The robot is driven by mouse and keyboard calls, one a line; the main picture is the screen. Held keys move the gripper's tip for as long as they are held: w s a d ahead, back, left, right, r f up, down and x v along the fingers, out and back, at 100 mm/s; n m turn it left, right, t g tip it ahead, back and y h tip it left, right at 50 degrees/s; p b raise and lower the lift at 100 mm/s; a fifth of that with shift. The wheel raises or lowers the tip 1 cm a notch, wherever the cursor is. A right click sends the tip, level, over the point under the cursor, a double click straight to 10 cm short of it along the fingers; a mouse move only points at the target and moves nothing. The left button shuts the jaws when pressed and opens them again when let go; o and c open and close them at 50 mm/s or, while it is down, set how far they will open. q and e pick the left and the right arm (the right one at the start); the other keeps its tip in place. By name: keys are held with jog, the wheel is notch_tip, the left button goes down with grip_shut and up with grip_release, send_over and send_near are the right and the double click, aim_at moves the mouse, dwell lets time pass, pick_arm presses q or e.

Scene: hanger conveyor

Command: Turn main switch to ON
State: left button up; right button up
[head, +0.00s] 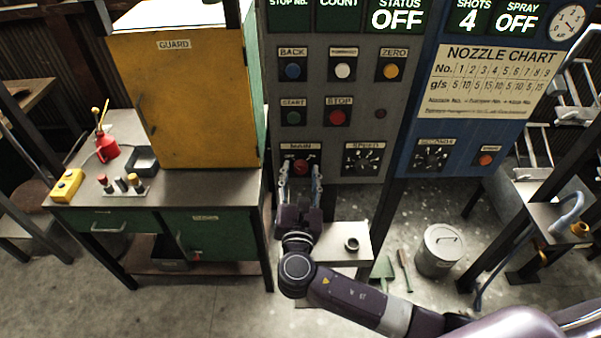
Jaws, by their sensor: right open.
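The main switch (300,166) is a red knob under the MAIN label, low on the left of the grey control panel (345,100). The STATUS display (397,18) above reads OFF. My right gripper (300,178) is open, pointing up at the panel, with its fingers on either side of the space just below and in front of the red knob. Whether the fingers touch the knob I cannot tell. The knob's lower part is partly hidden by the gripper. My left gripper is not in view.
The SPEED dial (363,160) is right of the main switch; START (293,117) and STOP (337,117) buttons are above. A yellow guard cabinet (185,100) on a green bench stands left. A small shelf with a ring (352,244) and a lidded bin (440,250) are lower right.

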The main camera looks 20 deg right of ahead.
jog(key=c, duration=1)
jog(key=shift+c, duration=0.8)
jog(key=shift+f+m, duration=0.1)
jog(key=shift+m, duration=0.3)
jog(key=m+b, duration=0.2)
jog(key=m, duration=0.2)
jog(key=shift+m+b, duration=0.3)
jog(key=m+b, duration=0.2)
jog(key=m, duration=0.1)
jog(key=m+b, duration=0.2)
jog(key=m, duration=0.3)
jog(key=shift+d+m+y+b, duration=0.1)
jog(key=shift+m+y+b, duration=0.2)
jog(key=shift+y+b, duration=0.1)
jog(key=shift+m+b, duration=0.75)
jog(key=shift+m, duration=0.95)
